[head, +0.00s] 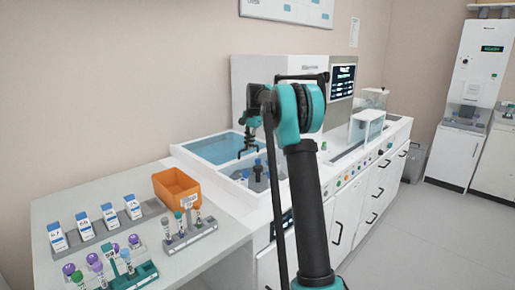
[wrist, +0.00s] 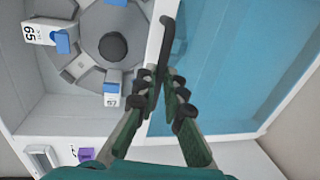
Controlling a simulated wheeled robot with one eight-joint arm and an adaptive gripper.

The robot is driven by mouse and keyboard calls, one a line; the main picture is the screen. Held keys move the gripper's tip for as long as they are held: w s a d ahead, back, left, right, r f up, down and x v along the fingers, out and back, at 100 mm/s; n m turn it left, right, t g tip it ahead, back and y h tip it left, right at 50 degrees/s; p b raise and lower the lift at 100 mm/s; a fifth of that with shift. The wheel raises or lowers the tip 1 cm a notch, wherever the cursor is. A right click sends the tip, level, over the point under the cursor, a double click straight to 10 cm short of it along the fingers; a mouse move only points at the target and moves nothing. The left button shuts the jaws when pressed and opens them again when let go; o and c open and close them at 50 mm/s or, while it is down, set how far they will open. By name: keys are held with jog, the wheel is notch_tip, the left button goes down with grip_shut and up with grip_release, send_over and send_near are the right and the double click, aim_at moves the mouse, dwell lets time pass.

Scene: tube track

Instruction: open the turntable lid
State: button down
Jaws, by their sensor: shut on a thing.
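The turntable lid (head: 210,150) is a translucent blue panel in a white frame, at the back left of the white analyser's well in the head view. It fills the right of the wrist view (wrist: 235,75). My gripper (wrist: 165,85) is shut on the lid's dark handle (wrist: 170,40), a bar along the lid's left edge in that view. In the head view my gripper (head: 246,143) is over the well, partly hidden by my arm. The grey turntable (wrist: 85,25) shows uncovered beside the lid, with blue-capped bottles (wrist: 60,40) on it.
An orange bin (head: 176,190), white bottles (head: 84,226) and racks of capped tubes (head: 188,232) stand on the bench at the left. The analyser housing (head: 255,68) rises behind the well. Clear floor (head: 430,230) lies at the right.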

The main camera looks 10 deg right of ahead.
jog(key=shift+w+a, duration=0.3)
jog(key=shift+w, duration=0.25)
jog(key=c, duration=1.6)
grip_release()
notch_tip(320, 180, up, 12)
jog(key=s+d, duration=0.1)
jog(key=s, duration=0.1)
jog(key=shift+d, duration=0.15)
jog(key=shift+f, duration=0.15)
